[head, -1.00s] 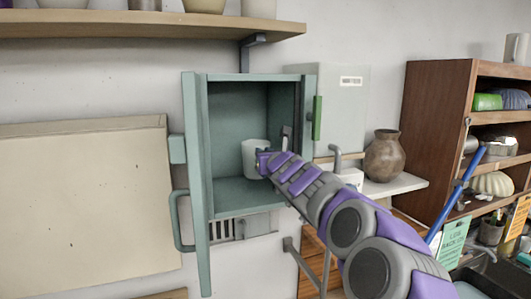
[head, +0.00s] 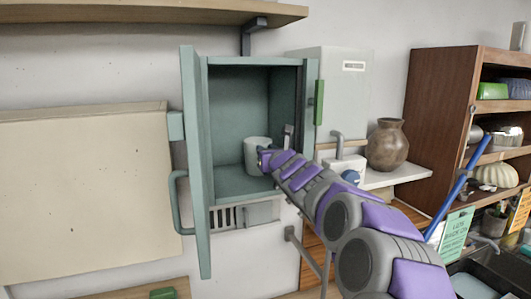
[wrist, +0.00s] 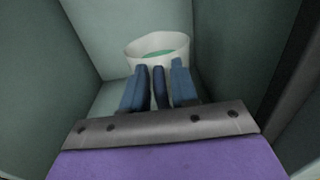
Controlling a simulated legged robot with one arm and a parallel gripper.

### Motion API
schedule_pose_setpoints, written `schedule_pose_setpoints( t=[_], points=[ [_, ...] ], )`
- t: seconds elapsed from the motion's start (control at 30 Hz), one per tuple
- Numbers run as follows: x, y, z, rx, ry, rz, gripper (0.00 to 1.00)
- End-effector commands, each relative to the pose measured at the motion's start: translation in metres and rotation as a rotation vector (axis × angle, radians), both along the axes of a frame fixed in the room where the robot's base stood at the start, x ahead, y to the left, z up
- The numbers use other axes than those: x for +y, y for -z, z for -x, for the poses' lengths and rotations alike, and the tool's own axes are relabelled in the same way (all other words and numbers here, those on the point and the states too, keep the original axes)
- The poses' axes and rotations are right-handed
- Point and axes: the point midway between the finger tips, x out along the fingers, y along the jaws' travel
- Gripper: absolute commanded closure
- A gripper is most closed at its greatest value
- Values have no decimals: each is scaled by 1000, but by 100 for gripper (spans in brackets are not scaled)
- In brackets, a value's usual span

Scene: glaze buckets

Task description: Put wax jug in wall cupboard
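The wall cupboard (head: 198,160) is a teal box on the wall with its door swung open to the left. The wax jug (head: 257,151), pale and cup-shaped, is inside it, near or on the cupboard floor; I cannot tell if it rests there. My gripper (head: 264,160) reaches in from the lower right and meets the jug's near side. In the wrist view, the jug (wrist: 135,50) has an open rim and greenish inside. The blue fingers (wrist: 159,80) end at its near wall, spread less wide than the jug. Whether they clasp a handle is unclear.
A pale panel (head: 80,195) is on the wall at left, beyond the open door. A wooden shelf (head: 150,18) runs above. Right of the cupboard are a white box (head: 345,95), a brown vase (head: 387,145) and a brown shelf unit (head: 437,115).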

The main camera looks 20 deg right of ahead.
Motion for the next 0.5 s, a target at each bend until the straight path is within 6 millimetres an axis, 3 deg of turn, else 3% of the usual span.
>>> schedule_pose_setpoints(
  t=[0.17, 0.5],
  points=[
    [-1, 1, -1, 1, 0, -1, 55],
    [1, 0, -1, 2, 0, 1, 55]
  ],
)
